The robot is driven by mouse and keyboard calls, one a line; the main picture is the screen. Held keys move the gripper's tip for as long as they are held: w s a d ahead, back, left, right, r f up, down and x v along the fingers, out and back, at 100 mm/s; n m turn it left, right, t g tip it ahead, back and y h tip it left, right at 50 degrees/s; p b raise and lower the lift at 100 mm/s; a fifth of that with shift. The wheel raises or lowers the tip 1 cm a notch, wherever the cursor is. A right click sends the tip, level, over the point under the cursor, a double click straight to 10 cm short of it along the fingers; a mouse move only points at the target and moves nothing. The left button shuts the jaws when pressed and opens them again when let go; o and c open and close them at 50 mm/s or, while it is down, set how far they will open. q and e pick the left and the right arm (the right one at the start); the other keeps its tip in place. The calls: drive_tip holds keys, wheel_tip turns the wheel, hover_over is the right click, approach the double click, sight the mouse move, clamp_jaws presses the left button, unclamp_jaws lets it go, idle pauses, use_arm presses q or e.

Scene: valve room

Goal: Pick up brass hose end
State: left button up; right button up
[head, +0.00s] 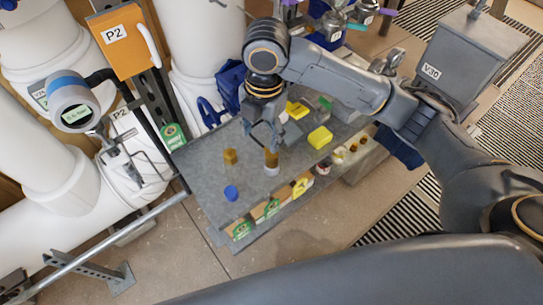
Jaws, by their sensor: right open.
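Two small brass-coloured pieces stand on the grey table top (205,165). One brass-coloured piece (271,158), with a pale lower part, is directly below my right gripper (262,135). The other brass-coloured piece (230,156) stands to its left, clear of the gripper. I cannot tell for sure which is the brass hose end. My right gripper points down with its fingers apart, close above the nearer piece; whether they touch it is unclear. Nothing is seen held. My left gripper is not in view.
A blue round piece (231,192) lies near the table's front left. Yellow blocks (320,137) lie right of the gripper. Labelled bins line the front edge below. A grey V30 box (452,62) stands at right; white pipes and an orange P2 box (118,40) are at left.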

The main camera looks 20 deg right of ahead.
sight(272, 156)
drive_tip(key=shift+n+h, duration=0.4)
drive_tip(key=shift+n, duration=0.1)
drive_tip(key=f, duration=0.2)
drive_tip(key=d+f, duration=0.1)
drive_tip(key=f, duration=0.1)
drive_tip(key=f+p, duration=0.1)
drive_tip(key=f, duration=0.1)
drive_tip(key=shift+w+d+f, duration=0.15)
drive_tip(key=shift+w+d, duration=0.15)
drive_tip(key=shift+d, duration=0.1)
drive_tip(key=f, duration=0.1)
drive_tip(key=f+p, duration=0.1)
drive_tip(key=f, duration=0.1)
drive_tip(key=d+f, duration=0.1)
drive_tip(key=f, duration=0.1)
drive_tip(key=shift+w+p, duration=0.15)
drive_tip(key=shift+p, duration=0.2)
drive_tip(key=shift+a+f, duration=0.1)
drive_tip(key=shift+f, duration=0.1)
drive_tip(key=c, duration=1.1)
